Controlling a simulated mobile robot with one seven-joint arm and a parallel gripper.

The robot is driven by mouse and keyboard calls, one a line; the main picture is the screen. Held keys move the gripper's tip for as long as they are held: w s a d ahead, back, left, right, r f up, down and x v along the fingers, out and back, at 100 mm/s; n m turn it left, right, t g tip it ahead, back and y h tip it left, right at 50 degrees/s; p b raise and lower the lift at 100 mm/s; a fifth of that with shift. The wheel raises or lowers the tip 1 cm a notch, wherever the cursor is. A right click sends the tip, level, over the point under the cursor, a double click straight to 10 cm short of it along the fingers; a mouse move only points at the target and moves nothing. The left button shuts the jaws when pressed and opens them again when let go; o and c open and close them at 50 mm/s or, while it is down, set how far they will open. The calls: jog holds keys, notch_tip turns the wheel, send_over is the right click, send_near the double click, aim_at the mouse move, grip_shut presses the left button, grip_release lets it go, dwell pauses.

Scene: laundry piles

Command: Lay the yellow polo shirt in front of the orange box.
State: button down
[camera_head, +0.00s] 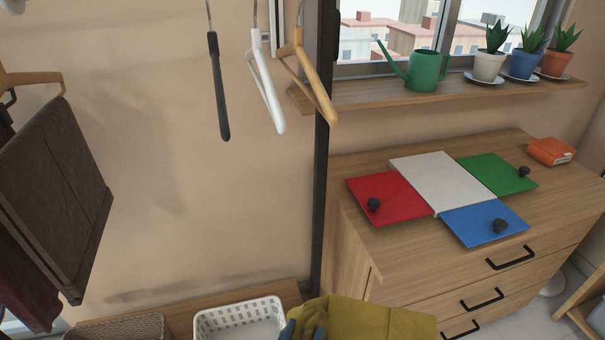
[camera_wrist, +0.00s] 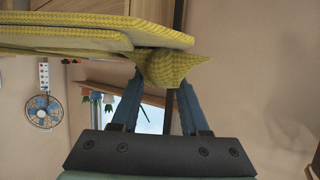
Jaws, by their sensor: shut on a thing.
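The yellow polo shirt (camera_head: 372,320) is a folded mustard-yellow bundle at the bottom edge of the head view, in front of the dresser and beside the white basket. My gripper (camera_head: 300,325) is shut on its left end. In the wrist view, the blue fingers of my gripper (camera_wrist: 162,78) pinch a bunched corner of the shirt (camera_wrist: 110,32), and the folded layers stretch to the left. The orange box (camera_head: 551,151) lies on the dresser top at the back right, well away from my gripper.
The wooden dresser (camera_head: 350,245) carries a white board (camera_head: 440,180) with red (camera_head: 390,197), green (camera_head: 497,172) and blue (camera_head: 483,223) panels bearing black knobs. A white basket (camera_head: 240,318) stands at bottom centre. Empty hangers (camera_head: 311,75) hang above. The dresser top's right part is bare.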

jog(key=shift+a, duration=0.1)
jog(key=shift+r+p, duration=0.6)
jog(key=shift+p, duration=0.5)
jog(key=p, duration=0.2)
jog(key=r+n+y+p, duration=0.1)
jog(key=p, duration=0.2)
jog(key=shift+s+r, duration=0.3)
jog(key=shift+s, duration=0.1)
jog(key=s+r+n+y+p, duration=0.2)
jog(key=s+r+p, duration=0.1)
jog(key=p, duration=0.6)
jog(key=shift+s+r, duration=0.1)
jog(key=shift+s, duration=0.05)
jog(key=shift+s+r+y+p, duration=0.3)
jog(key=shift+s+y+p, duration=0.15)
jog(key=shift+p, duration=0.6)
jog(key=shift+s+t, duration=0.25)
jog(key=shift+t, duration=0.05)
